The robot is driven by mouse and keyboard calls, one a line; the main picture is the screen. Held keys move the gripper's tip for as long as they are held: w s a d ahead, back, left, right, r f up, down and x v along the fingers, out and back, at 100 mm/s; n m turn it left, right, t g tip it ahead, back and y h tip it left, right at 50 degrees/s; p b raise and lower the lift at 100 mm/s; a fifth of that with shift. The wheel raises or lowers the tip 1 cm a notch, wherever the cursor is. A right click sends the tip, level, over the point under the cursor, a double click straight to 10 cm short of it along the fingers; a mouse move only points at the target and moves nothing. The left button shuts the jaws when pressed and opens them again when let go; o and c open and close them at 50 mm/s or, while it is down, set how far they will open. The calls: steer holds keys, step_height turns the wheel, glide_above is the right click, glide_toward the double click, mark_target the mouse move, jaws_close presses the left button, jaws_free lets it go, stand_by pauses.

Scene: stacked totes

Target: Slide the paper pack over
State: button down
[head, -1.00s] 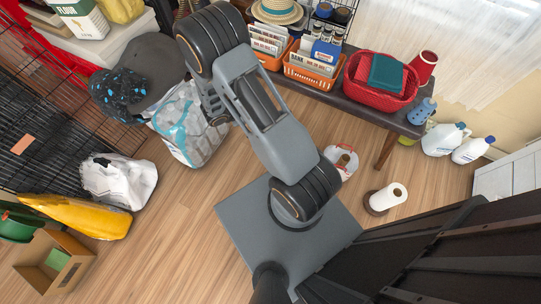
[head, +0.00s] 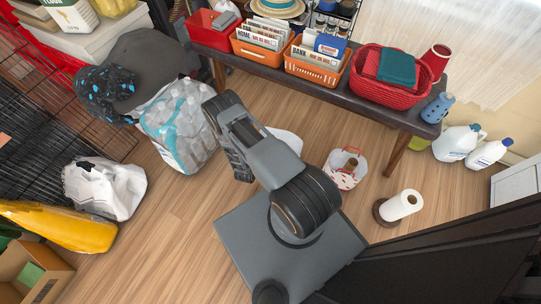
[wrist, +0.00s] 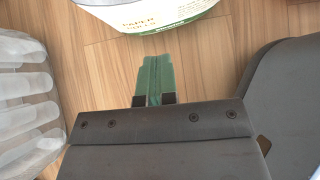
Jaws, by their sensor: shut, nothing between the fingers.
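In the wrist view, a white pack (wrist: 150,14) with a green band and print that seems to read "PAPER" stands on the floor at the top edge, cut off by the frame. A white shape (head: 285,138) partly behind my arm in the head view may be the same pack. My gripper (wrist: 153,62) has green fingers closed together with nothing between them. Its tips point at the pack with a small strip of floor seen between; I cannot tell the exact gap. In the head view my gripper is hidden behind my arm.
A bulky plastic-wrapped bundle (head: 180,125) stands left of my arm. A red-and-white container (head: 345,170) and a paper towel roll (head: 401,205) stand to the right. A dark bench (head: 290,72) with baskets is behind.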

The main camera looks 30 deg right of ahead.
steer(key=w+d+f+b, duration=0.2)
steer(key=w+d+f, duration=0.1)
steer(key=d, duration=0.3)
steer(key=shift+d+f+b, duration=0.2)
steer(key=shift+d+b, duration=0.1)
steer(key=shift+w, duration=0.1)
